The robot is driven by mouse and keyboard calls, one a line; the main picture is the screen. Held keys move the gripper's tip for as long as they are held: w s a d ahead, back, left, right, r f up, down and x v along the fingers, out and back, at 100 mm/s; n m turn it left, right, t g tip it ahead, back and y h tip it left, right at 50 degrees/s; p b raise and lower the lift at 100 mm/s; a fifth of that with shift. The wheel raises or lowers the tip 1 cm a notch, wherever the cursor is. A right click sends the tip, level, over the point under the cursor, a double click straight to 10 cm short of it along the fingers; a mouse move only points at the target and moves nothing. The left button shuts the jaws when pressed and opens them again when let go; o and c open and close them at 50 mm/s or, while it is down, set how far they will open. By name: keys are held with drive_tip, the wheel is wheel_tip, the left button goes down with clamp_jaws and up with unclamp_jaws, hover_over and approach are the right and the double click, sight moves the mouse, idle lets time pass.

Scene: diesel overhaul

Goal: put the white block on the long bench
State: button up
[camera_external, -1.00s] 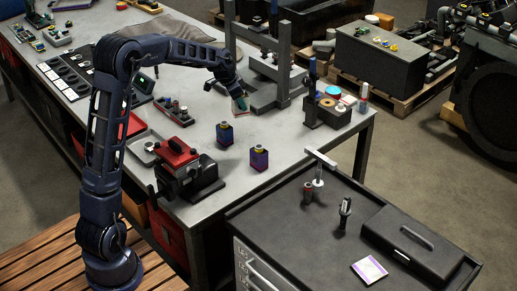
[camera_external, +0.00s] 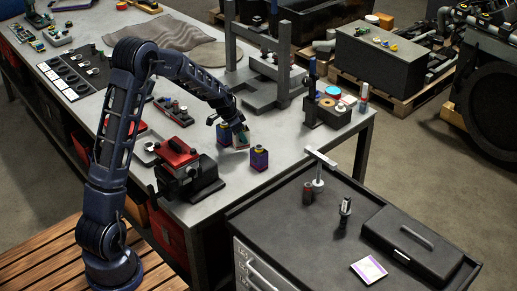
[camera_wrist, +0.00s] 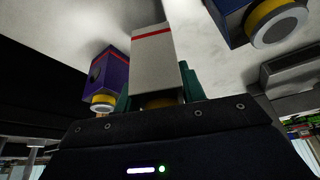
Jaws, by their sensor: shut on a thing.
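The white block (camera_wrist: 155,58), with a red stripe near one end, is between the green fingers of my gripper (camera_wrist: 157,88) in the wrist view. My gripper is shut on it. In the external view my gripper (camera_external: 235,128) is low over the long bench (camera_external: 283,137), and the white block (camera_external: 242,140) shows below it. I cannot tell whether the block touches the bench top.
A purple block (camera_external: 259,158) with a yellow cap stands just right of the white block. A similar blue-purple block (camera_external: 223,134) is close on its left. A red-and-black vise (camera_external: 185,168) sits at the front. A grey press frame (camera_external: 265,80) stands behind.

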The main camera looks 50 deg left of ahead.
sight(241, 142)
drive_tip(key=shift+f, duration=1.9)
drive_tip(key=shift+f, duration=0.1)
drive_tip(key=o, duration=1.3)
drive_tip(key=shift+f, duration=0.1)
